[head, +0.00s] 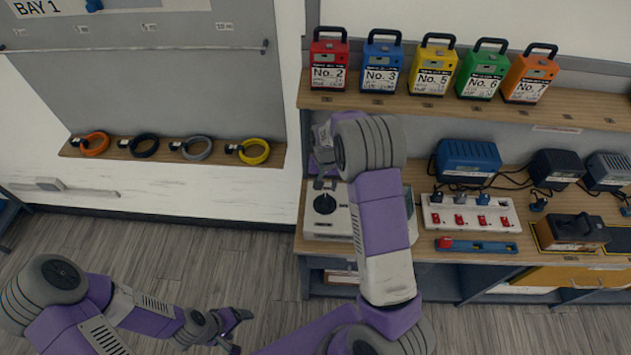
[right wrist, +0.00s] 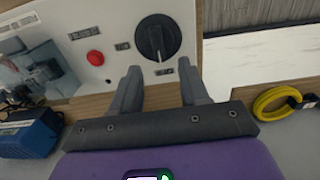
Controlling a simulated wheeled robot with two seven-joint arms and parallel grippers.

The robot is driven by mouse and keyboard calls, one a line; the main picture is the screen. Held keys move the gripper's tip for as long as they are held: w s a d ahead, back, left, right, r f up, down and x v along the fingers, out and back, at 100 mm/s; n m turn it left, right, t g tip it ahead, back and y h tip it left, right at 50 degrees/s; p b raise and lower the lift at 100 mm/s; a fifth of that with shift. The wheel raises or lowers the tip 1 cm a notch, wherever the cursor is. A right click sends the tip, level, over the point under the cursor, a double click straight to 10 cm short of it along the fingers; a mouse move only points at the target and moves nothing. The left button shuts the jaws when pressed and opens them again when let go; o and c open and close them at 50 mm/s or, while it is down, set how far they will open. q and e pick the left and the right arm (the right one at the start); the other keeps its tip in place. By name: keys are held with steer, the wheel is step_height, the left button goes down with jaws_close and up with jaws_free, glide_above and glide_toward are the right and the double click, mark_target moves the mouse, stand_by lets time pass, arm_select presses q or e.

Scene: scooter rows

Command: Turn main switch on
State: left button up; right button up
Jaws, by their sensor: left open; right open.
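The main switch appears to be a black rotary knob (head: 325,203) on a white box (head: 318,222) at the left end of the workbench. The right wrist view shows the knob (right wrist: 158,38) close up, with a white mark on its face and small labels around it. My right gripper (right wrist: 162,82) is open and empty, its two fingers pointing at the knob and apart from it. In the head view my right gripper (head: 325,180) is partly hidden by its own arm, just above the box. My left gripper (head: 236,330) is open and empty over the floor at the lower left.
A red button (right wrist: 95,58) sits beside the knob. A white power strip (head: 470,213) with red switches and plugs and a blue charger (head: 467,160) stand to the right. Numbered battery packs (head: 382,66) line the shelf above. Coiled cables (head: 197,148) lie on the left shelf.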

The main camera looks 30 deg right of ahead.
mark_target(325, 199)
steer(key=f, duration=0.7)
steer(key=shift+s+f, duration=0.1)
steer(key=shift+s, duration=0.25)
steer(key=shift+c, duration=0.4)
jaws_close()
